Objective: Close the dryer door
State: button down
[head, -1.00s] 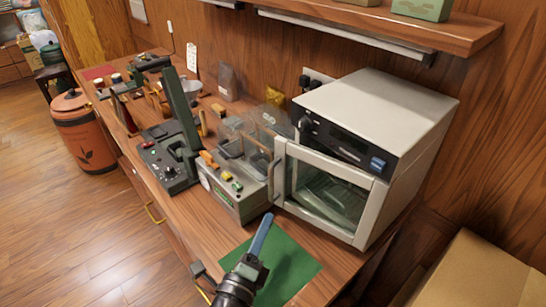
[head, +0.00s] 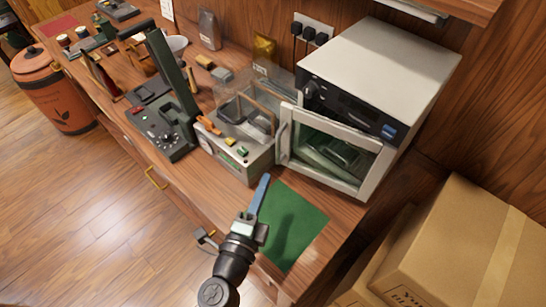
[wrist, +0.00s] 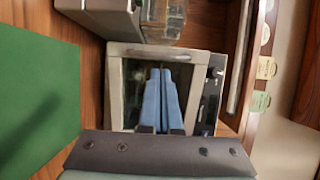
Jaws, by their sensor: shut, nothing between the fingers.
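The dryer (head: 390,55) is a white box with a dark control panel, at the back right of the bench. Its glass-fronted door (head: 335,178) has a pale frame and a handle on its left side.
A green mat (head: 290,225) lies on the bench below my gripper. A grey machine with a clear cover (head: 240,155) stands just left of the door, and a dark upright machine (head: 165,125) is further left. Cardboard boxes (head: 465,250) fill the right. A shelf hangs above the dryer.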

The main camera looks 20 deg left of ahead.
aim_at(277, 151)
jog(key=w, duration=0.6)
jog(key=shift+w+a, duration=0.25)
jog(key=shift+w, duration=0.1)
jog(key=shift+w, duration=0.1)
jog(key=shift+w+a, duration=0.1)
jog(key=shift+w, duration=0.2)
jog(key=w+m+h, duration=0.1)
jog(key=w+h, duration=0.1)
jog(key=w, duration=0.2)
jog(key=shift+w+a+f, duration=0.1)
jog(key=shift+w+a, duration=0.05)
jog(key=shift+w, duration=0.4)
jog(key=shift+r, duration=0.25)
jog(key=shift+r, duration=0.1)
